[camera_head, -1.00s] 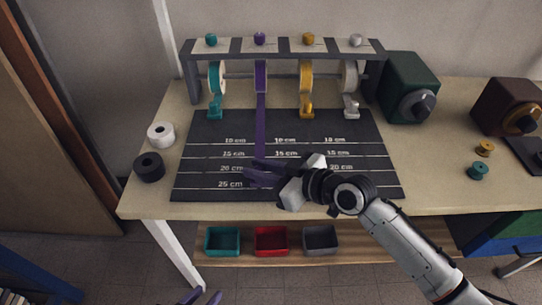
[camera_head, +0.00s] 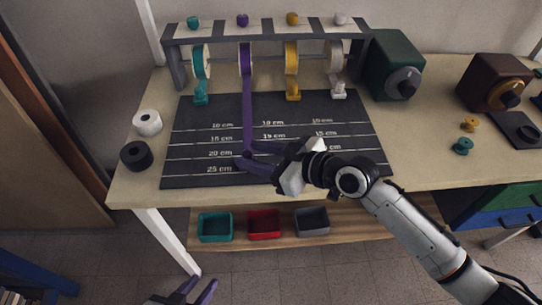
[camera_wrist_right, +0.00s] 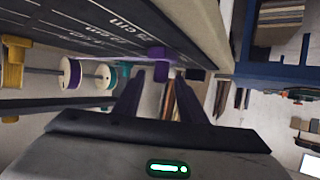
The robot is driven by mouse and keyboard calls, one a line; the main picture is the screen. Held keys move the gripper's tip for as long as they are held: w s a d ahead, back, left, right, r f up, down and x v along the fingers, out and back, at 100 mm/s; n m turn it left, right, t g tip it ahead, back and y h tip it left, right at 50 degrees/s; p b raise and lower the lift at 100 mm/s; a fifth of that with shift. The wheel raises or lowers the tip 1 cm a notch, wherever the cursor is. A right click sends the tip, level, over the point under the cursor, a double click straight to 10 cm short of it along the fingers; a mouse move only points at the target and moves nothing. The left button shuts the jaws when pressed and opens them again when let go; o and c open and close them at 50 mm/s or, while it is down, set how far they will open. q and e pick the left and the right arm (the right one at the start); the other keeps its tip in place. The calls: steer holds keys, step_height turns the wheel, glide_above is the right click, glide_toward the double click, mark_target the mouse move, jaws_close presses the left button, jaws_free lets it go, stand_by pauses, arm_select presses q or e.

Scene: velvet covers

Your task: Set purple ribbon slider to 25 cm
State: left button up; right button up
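The purple ribbon (camera_head: 247,110) runs down from its purple spool (camera_head: 245,58) over the dark measuring mat. Its lower end reaches near the 20 cm line. My right gripper (camera_head: 243,157) is at that end, its purple fingers spread to about the slider's width. They largely hide the purple slider in the head view. The 25 cm line lies just below. My left gripper (camera_head: 195,292) is open and empty at the bottom edge.
Teal (camera_head: 200,96), yellow (camera_head: 293,92) and white (camera_head: 338,90) sliders sit at the mat's top edge. White (camera_head: 147,122) and black (camera_head: 136,155) rolls stand left of the mat (camera_head: 182,120). A green box (camera_head: 392,60) stands right of the rack. Bins sit on the lower shelf.

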steer(key=v, duration=0.8)
steer(key=s+d+f+m+g+h, duration=0.2)
steer(key=s+d+f+m+h, duration=0.35)
steer(key=s+d, duration=0.55)
steer(key=s+d+f+m+g+h, duration=0.2)
steer(key=s+d+f+m+h, duration=0.2)
steer(key=s+d+f+h, duration=0.45)
steer(key=a+f+t+y, duration=0.5)
steer(key=f, duration=0.6)
steer(key=shift+w+a+f, duration=0.2)
steer(key=shift+w+a, duration=0.05)
steer(key=shift+w, duration=0.25)
stand_by(3.6)
